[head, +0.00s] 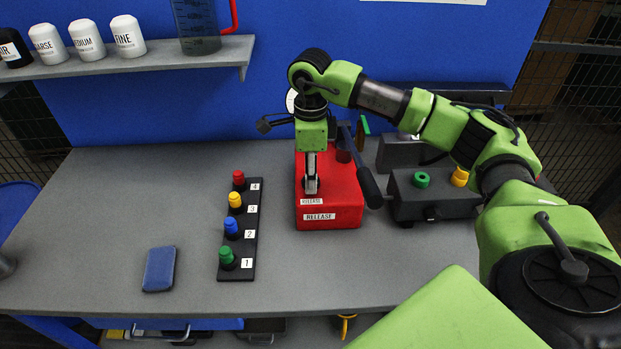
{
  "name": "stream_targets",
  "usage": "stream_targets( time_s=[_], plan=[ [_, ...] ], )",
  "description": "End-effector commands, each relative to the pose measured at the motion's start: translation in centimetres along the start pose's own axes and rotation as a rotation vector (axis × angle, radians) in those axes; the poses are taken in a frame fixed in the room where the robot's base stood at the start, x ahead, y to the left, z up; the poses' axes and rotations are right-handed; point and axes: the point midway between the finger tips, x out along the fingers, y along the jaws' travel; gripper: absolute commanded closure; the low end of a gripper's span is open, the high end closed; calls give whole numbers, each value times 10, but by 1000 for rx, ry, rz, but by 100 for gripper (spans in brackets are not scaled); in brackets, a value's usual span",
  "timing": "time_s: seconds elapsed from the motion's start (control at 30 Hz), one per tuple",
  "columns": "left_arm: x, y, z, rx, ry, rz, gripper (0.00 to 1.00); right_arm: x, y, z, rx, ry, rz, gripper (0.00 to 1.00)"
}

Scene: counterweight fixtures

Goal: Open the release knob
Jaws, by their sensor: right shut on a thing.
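The red fixture box (342,205) with a RELEASE label (320,217) stands on the grey table, right of centre. My right gripper (311,186) points straight down over the left part of the box's top and is shut at the release knob there. The gripper's fingers hide most of the knob. A black-handled lever (369,181) slants down along the box's right side. My left gripper is not in view.
A black strip (237,262) with green, blue, yellow and red numbered knobs lies left of the box. A dark box (435,203) with green and yellow tops stands to the right. A blue pad (159,269) lies front left.

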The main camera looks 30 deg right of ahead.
Motion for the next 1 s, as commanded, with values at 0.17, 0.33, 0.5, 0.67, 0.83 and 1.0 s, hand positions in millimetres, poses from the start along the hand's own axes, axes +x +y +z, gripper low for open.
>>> stream_targets(
  time_s=[0.17,0.33,0.5,0.67,0.83,1.0],
  plan=[
    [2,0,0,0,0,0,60,-2,-1,0,-26,-3,-4,93],
    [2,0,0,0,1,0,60,-2,-1,0,-32,-3,-5,93],
    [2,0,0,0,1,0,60,-2,-2,0,-32,-3,-5,93],
    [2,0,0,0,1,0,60,-2,-1,0,-31,-3,-5,55],
    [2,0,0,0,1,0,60,-1,-1,0,-31,-2,-3,55],
    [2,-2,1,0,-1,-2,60,-2,-1,0,-31,-1,-2,55]
  ],
)
